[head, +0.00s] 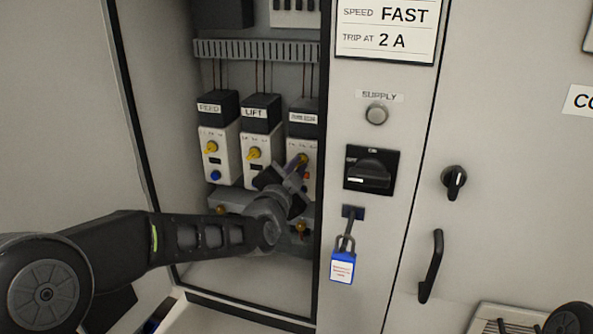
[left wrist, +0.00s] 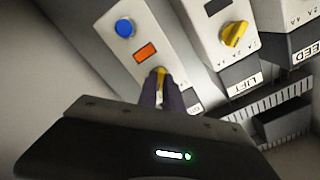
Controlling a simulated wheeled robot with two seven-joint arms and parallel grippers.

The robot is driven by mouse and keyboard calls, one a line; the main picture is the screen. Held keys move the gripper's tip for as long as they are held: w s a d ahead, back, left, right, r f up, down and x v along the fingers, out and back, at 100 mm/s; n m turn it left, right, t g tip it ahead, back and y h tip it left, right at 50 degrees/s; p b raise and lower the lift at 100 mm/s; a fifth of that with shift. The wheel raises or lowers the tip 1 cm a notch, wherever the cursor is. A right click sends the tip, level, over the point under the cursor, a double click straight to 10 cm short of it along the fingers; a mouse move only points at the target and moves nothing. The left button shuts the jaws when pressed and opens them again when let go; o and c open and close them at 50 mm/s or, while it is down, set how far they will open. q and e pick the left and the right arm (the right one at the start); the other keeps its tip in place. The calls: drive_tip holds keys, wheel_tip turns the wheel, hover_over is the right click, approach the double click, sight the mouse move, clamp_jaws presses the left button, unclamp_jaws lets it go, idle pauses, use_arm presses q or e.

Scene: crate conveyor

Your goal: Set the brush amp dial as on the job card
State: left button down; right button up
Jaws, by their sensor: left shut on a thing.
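The job card (head: 386,28) at the top reads SPEED FAST and TRIP AT 2 A. Three white units with dials stand in the open cabinet. The rightmost unit (head: 309,148) has a label too small to read surely. My left gripper (head: 299,164) is at that unit, shut on its yellow dial (left wrist: 161,75), which shows between the fingers in the left wrist view. The fingers hide most of the dial and its scale, so I cannot tell its setting. Above the dial in that view are an orange window (left wrist: 145,52) and a blue button (left wrist: 124,28). My right gripper is out of view.
The LIFT unit (head: 262,142) stands close to the left, with its own yellow dial (left wrist: 235,34). The FEED unit (head: 219,139) is further left. Right of the opening are a black supply switch (head: 371,169) and a blue padlock (head: 342,267).

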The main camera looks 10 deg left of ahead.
use_arm(q)
drive_tip(key=shift+d+f+n+b, duration=0.1)
drive_tip(key=shift+n+b, duration=3.8)
drive_tip(key=shift+n, duration=0.6)
drive_tip(key=c, duration=1.5)
unclamp_jaws()
